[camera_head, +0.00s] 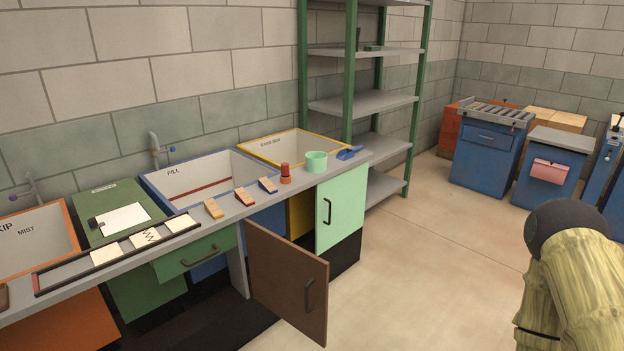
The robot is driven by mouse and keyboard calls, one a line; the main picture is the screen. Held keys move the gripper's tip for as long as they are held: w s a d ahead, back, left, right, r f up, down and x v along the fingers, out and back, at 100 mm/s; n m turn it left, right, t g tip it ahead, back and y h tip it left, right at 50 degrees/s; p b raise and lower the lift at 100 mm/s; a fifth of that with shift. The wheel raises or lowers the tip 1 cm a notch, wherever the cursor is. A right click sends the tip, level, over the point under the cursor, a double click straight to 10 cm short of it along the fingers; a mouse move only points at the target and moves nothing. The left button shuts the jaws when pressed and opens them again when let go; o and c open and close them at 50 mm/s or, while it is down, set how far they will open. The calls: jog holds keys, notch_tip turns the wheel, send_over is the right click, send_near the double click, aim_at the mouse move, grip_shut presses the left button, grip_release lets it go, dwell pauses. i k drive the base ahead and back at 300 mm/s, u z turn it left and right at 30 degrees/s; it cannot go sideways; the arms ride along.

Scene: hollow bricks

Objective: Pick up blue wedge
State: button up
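Three small wedge-like blocks with tan tops sit in a row on the grey counter ledge (225,220). The right one has a dark blue side and looks like the blue wedge (268,185). The middle block (244,196) has a red side, and the left block (213,208) is tan to orange. A brighter blue object (350,153) of slanted shape lies at the ledge's right end; its exact form is too small to tell. My arm shows at the lower right, well apart from the ledge; my gripper is not in view.
A red cylinder (285,173) and a mint cup (316,161) stand right of the blocks. Open basins lie behind the ledge. A brown cabinet door (288,284) swings out below it. A green-framed shelf (362,103) stands behind. The floor (430,260) before my arm is clear.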

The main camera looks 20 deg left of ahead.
aim_at(264, 182)
jog(key=i, duration=0.7)
jog(key=u, duration=0.85)
jog(key=i, duration=0.6)
jog(key=u, duration=0.55)
